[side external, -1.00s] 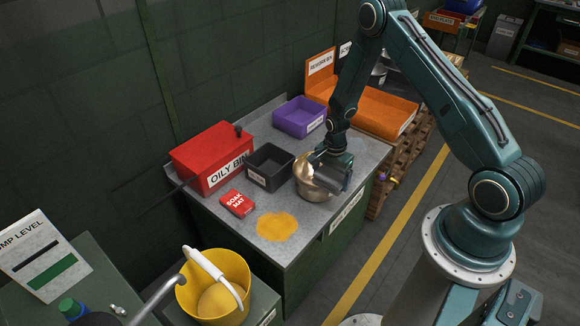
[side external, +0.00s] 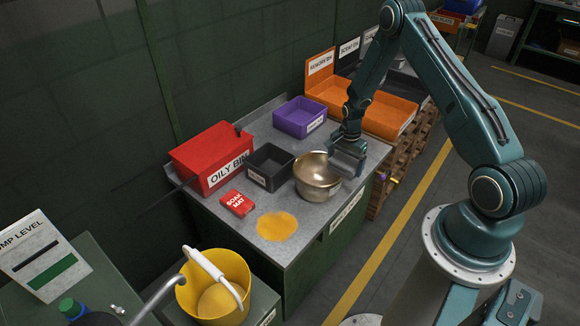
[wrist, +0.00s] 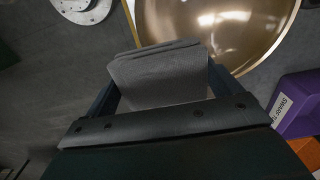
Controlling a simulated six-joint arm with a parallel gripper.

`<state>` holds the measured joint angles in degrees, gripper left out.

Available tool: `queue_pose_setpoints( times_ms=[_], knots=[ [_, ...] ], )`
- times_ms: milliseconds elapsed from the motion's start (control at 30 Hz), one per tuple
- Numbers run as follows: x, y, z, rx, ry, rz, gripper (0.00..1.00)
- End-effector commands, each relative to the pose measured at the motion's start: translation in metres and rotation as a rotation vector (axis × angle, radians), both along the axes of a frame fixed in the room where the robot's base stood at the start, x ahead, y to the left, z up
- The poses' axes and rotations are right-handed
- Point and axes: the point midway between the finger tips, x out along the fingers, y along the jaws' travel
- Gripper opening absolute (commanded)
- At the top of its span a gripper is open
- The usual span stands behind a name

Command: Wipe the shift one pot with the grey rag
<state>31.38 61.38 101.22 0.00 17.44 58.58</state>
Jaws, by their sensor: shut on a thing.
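A shiny brass-toned steel pot (side external: 312,184) stands upright on the grey bench; its wide bowl (wrist: 225,28) fills the top of the wrist view. My gripper (side external: 352,160) is just right of and behind the pot in the side view. In the wrist view my gripper (wrist: 163,88) is shut on the folded grey rag (wrist: 155,72), whose far edge overlaps the near rim of the pot in the picture. I cannot tell whether the rag touches the pot. In the side view the rag is hard to make out against the gripper.
On the bench (side external: 305,232) are a red oily bin (side external: 203,150), a black tray (side external: 270,181), a purple tray (side external: 300,113), a red soak mat box (side external: 238,203) and a yellow-orange spill (side external: 277,227). Orange bins (side external: 375,118) stand behind. A yellow bucket (side external: 243,312) is at front.

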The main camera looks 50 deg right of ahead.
Motion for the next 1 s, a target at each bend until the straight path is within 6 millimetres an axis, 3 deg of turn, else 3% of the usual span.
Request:
queue_pose_setpoints(
  times_ms=[167,500,1000],
  knots=[
    [0.006,-0.012,0.000,-0.001,-0.001,-0.002,0.61],
    [-0.008,0.016,0.000,0.001,0.001,0.001,0.61],
    [-0.008,0.061,0.000,0.001,0.001,0.002,0.61]
  ],
)
